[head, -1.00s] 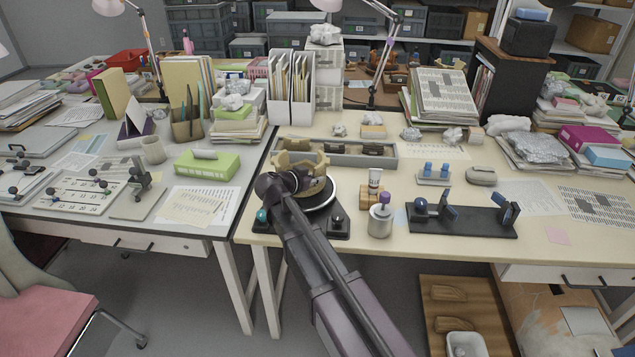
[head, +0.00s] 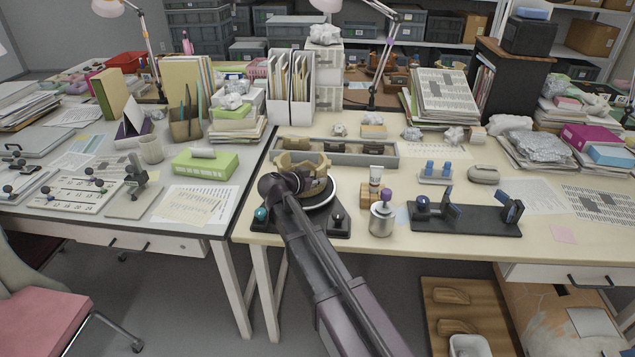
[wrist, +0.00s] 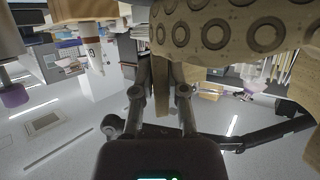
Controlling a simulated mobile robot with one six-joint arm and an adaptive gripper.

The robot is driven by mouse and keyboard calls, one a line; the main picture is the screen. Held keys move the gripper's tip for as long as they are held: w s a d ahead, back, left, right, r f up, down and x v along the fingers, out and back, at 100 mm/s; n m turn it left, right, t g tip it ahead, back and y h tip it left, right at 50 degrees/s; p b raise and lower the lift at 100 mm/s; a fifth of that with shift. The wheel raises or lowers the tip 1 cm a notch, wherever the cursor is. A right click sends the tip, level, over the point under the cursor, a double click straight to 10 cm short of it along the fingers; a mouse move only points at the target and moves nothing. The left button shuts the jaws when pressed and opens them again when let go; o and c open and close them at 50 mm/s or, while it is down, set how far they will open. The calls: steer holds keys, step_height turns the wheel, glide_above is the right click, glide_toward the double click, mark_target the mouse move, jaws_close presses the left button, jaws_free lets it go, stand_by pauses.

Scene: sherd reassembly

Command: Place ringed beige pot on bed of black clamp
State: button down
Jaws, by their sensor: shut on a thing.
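The ringed beige pot (head: 290,158) shows in the head view above the round turntable, its rim jagged. In the wrist view the pot (wrist: 230,32) fills the top, with stamped rings on its wall. My gripper (wrist: 162,68) is shut on the pot's wall, the fingers reaching up to it. In the head view my gripper is mostly hidden behind my wrist. The black clamp (head: 480,222) lies to the right on the same table, with a flat dark bed and blue-faced jaws. Its bed looks empty. I cannot tell whether the pot touches the turntable.
The turntable (head: 331,197) is under the pot. A jar with a purple-topped tool (head: 381,222), a wooden block (head: 368,196) and a white tube (head: 376,176) stand between pot and clamp. A grey tray (head: 385,158) lies behind. Blue-topped pieces (head: 436,175) stand behind the clamp.

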steer(key=c, duration=0.7)
jaws_free()
steer(key=shift+o, duration=0.2)
steer(key=shift+f, duration=0.2)
steer(key=p+v, duration=0.5)
steer(key=v, duration=0.9)
steer(key=shift+d+r, duration=0.2)
steer(key=shift+o, duration=0.3)
steer(key=shift+w, duration=0.1)
